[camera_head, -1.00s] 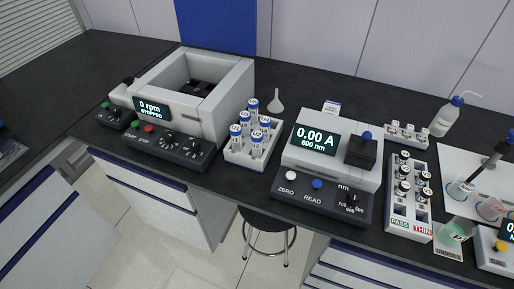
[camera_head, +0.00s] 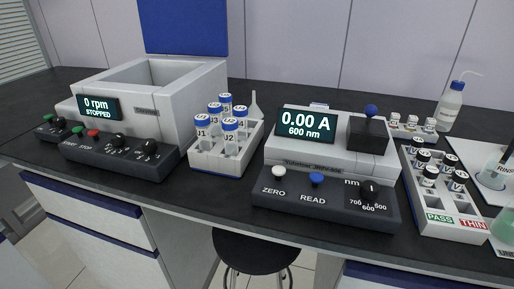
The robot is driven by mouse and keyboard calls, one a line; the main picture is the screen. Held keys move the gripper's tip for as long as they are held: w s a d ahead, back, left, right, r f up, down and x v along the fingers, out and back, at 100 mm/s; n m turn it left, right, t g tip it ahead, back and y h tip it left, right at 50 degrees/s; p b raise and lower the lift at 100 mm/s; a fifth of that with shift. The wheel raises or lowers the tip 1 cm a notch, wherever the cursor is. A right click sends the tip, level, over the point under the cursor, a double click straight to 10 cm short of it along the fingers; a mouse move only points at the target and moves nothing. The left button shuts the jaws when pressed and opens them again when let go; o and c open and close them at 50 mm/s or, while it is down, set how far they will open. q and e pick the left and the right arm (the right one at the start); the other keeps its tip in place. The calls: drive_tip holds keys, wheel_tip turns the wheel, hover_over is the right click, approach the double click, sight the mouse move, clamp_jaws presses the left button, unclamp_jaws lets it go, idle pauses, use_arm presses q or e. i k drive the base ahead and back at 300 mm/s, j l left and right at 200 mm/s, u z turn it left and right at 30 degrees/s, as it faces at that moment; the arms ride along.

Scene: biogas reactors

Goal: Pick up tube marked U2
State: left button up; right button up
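Several blue-capped tubes stand upright in a white rack (camera_head: 205,163) between the centrifuge and the photometer. The front-right tube (camera_head: 229,138) has a label that seems to read U2, though the first letter is small and could be taken for a J. The front-left tube (camera_head: 201,133) seems to read U1. The tubes behind these two are partly hidden, and their labels are harder to read. Neither of my grippers shows in the head view.
The centrifuge (camera_head: 175,120) stands left of the rack, showing 0 rpm, stopped. The photometer (camera_head: 325,165) is close on its right, reading 0.00 A. A PASS/THIN rack (camera_head: 437,200) and wash bottle (camera_head: 450,108) are at right. A stool (camera_head: 256,252) sits below the bench.

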sight(230, 125)
drive_tip(key=i+j+z, duration=0.15)
drive_tip(key=j+z, duration=0.15)
drive_tip(key=i+j+z, duration=0.1)
drive_tip(key=j+z, duration=0.45)
drive_tip(key=i+j, duration=0.05)
drive_tip(key=j, duration=0.05)
